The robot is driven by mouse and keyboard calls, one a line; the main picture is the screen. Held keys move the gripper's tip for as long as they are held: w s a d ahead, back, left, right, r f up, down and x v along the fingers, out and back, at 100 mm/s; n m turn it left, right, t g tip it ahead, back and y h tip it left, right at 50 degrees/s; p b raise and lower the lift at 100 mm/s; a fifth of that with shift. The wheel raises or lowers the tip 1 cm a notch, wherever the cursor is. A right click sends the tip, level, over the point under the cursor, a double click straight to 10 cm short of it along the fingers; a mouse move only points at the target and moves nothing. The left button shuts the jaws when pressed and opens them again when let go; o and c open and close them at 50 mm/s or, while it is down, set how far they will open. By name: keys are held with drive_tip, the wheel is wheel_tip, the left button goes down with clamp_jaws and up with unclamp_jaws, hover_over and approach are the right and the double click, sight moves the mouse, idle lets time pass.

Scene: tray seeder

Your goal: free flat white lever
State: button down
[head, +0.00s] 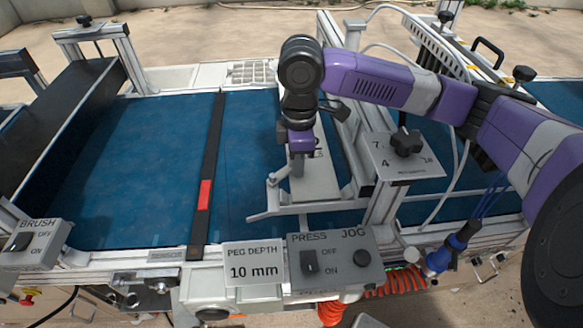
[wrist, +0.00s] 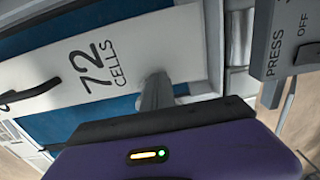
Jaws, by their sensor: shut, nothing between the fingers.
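A thin pale lever-like bar (head: 300,208) runs across the blue belt at the front of the 72 CELLS plate, with a bent end at its left. I cannot tell for sure that it is the flat white lever. The white plate marked 72 CELLS (wrist: 110,60) fills much of the wrist view; in the head view my arm partly covers it. My gripper (head: 297,172) points down over this plate, its grey fingers shut and empty. In the wrist view the fingers (wrist: 157,82) show against the plate's edge and the blue belt. Whether they touch anything is unclear.
The PRESS and JOG control box (head: 335,262) stands at the front, beside the PEG DEPTH 10 mm sign (head: 253,264). A dial box with a black knob (head: 406,143) stands close on the right. The blue belt (head: 130,160) is clear to the left.

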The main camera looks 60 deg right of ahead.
drive_tip(key=shift+w+d, duration=0.3)
drive_tip(key=shift+w, duration=0.35)
drive_tip(key=shift+w+d, duration=0.3)
drive_tip(key=shift+w, duration=0.4)
drive_tip(key=shift+w+p, duration=0.45)
drive_tip(key=shift+w, duration=0.25)
drive_tip(key=shift+r, duration=0.1)
wheel_tip(320, 180, up, 7)
drive_tip(key=p, duration=0.6)
drive_tip(key=shift+r+p, duration=0.15)
drive_tip(key=shift+p, duration=0.2)
idle(0.6)
